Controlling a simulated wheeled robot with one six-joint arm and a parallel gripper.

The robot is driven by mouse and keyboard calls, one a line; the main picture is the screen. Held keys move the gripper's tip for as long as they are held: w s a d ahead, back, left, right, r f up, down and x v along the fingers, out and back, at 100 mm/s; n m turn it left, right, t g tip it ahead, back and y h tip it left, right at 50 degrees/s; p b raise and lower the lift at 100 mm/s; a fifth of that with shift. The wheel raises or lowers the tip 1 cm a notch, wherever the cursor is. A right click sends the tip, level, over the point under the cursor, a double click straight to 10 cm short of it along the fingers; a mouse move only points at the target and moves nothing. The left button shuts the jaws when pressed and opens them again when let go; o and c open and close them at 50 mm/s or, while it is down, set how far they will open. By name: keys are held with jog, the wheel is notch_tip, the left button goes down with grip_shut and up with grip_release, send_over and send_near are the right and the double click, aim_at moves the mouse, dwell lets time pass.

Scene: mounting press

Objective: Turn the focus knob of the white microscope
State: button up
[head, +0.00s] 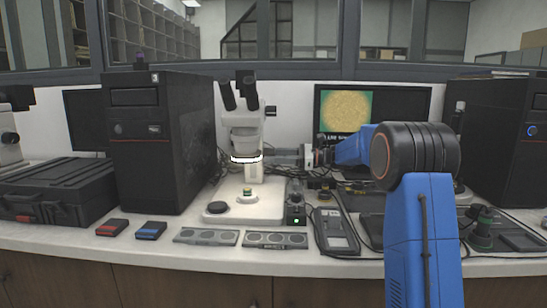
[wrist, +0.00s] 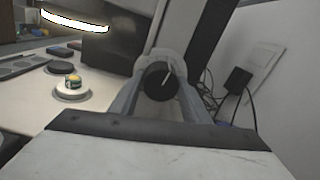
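The white microscope (head: 247,128) stands mid-bench in the head view, with dark eyepieces and a pale base. My gripper (head: 290,157) reaches in from the right, level with the lower part of its column. In the wrist view the focus knob (wrist: 157,82) is a dark disc with a white line, tilted slightly right of upright. The grey fingers of my gripper (wrist: 160,88) lie on both sides of the knob and appear shut on it. In the head view the knob is hidden by the gripper.
A small sample on a round stage (head: 247,196) sits on the microscope base. A black computer tower (head: 160,140) stands to the left. A small box with a green light (head: 295,205) and a handheld meter (head: 335,230) lie below my gripper. A monitor (head: 395,103) is behind.

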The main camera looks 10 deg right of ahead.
jog(key=c, duration=0.5)
jog(key=n, duration=0.3)
jog(key=shift+w+n, duration=0.1)
jog(key=shift+n, duration=1.9)
jog(key=o, duration=1.1)
